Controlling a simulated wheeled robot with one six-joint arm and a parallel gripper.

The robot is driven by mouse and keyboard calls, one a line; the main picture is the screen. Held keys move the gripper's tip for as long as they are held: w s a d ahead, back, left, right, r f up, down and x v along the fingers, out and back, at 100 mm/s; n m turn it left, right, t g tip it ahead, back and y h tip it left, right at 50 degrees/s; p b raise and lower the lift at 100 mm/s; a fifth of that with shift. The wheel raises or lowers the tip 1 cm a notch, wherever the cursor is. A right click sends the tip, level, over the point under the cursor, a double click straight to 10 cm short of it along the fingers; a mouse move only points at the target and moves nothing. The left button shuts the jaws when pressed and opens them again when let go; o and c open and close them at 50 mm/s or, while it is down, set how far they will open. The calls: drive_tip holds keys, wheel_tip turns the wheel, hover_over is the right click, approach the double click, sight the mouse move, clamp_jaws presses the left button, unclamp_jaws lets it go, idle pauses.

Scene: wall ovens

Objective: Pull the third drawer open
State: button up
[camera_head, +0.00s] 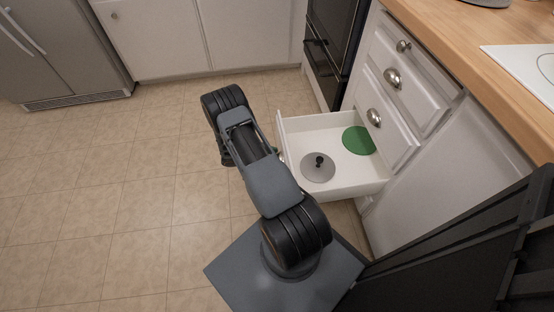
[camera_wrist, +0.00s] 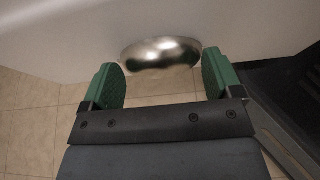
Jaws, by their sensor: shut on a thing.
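A white drawer (camera_head: 340,186) low in the cabinet stands pulled well out in the head view. Inside it lie a grey round lid (camera_head: 318,168) with a dark knob and a flat green disc (camera_head: 358,140). In the wrist view, my gripper (camera_wrist: 163,75) has its green fingers at both ends of the drawer's shiny metal cup handle (camera_wrist: 160,52) and is shut on it. The pale drawer front (camera_wrist: 60,35) spans the top of that view. In the head view my arm hides most of the gripper and the handle.
Closed drawer fronts with metal pulls (camera_head: 392,78) sit above the open drawer, under a wooden counter (camera_head: 440,30). A dark oven (camera_head: 330,45) stands behind it. A steel fridge (camera_head: 60,50) is at far left. The tiled floor (camera_head: 120,170) to the left is clear.

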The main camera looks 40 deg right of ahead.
drive_tip(key=shift+w+a, duration=0.4)
drive_tip(key=shift+a, duration=0.1)
drive_tip(key=o, duration=1.1)
drive_tip(key=p+v, duration=0.2)
drive_tip(key=v, duration=1.1)
drive_tip(key=shift+a+r, duration=0.25)
drive_tip(key=shift+a, duration=0.05)
drive_tip(key=shift+w, duration=0.15)
